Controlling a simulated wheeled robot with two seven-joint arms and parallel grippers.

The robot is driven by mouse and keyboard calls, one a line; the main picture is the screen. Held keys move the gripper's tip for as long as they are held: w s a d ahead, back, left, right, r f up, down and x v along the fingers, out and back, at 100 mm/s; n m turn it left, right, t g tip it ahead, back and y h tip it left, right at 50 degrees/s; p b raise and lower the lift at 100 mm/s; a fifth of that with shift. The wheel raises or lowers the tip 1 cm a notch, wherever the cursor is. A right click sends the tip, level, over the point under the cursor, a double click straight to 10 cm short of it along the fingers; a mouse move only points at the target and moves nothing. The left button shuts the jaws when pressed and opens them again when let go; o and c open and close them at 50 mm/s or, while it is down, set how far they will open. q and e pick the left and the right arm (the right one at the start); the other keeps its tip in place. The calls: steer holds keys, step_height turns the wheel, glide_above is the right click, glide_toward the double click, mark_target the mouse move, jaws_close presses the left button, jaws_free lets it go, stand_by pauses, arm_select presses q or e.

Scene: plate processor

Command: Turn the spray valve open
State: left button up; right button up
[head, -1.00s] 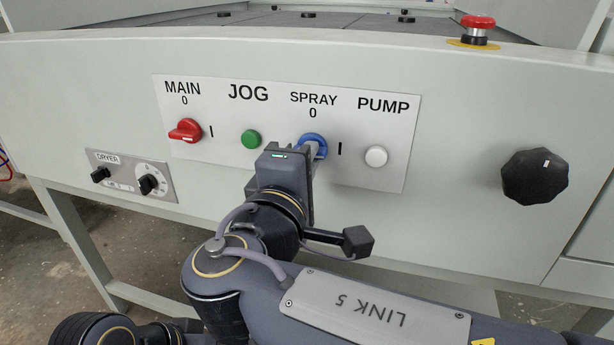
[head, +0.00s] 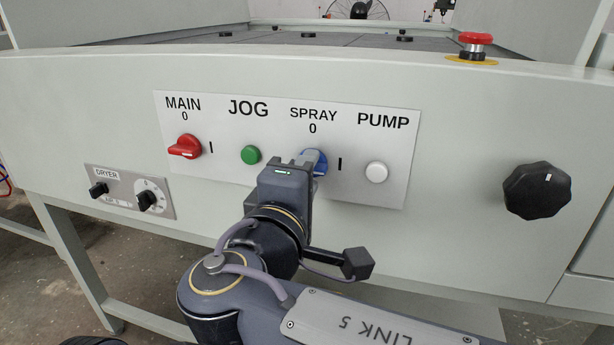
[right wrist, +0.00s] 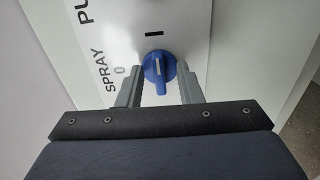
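The blue spray valve knob (head: 320,163) sits on the white panel under the SPRAY label, with 0 above it and an I mark to its right. In the right wrist view the knob (right wrist: 158,70) has a raised ridge with a white line, running roughly up and down in the picture. My right gripper (right wrist: 160,92) is open, its fingers on either side of the knob ridge with gaps visible on both sides. In the head view the right gripper (head: 308,160) covers part of the knob. My left gripper is not in view.
On the same panel are the red MAIN switch (head: 185,146), green JOG button (head: 250,155) and white PUMP button (head: 376,172). A black knob (head: 537,191) is at right, the dryer controls (head: 130,191) at left, and a red emergency button (head: 474,42) on top.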

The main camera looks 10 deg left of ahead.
steer(key=s+p, duration=0.1)
steer(key=s, duration=0.6)
steer(key=shift+s+a+p, duration=0.15)
steer(key=shift+s+p, duration=0.25)
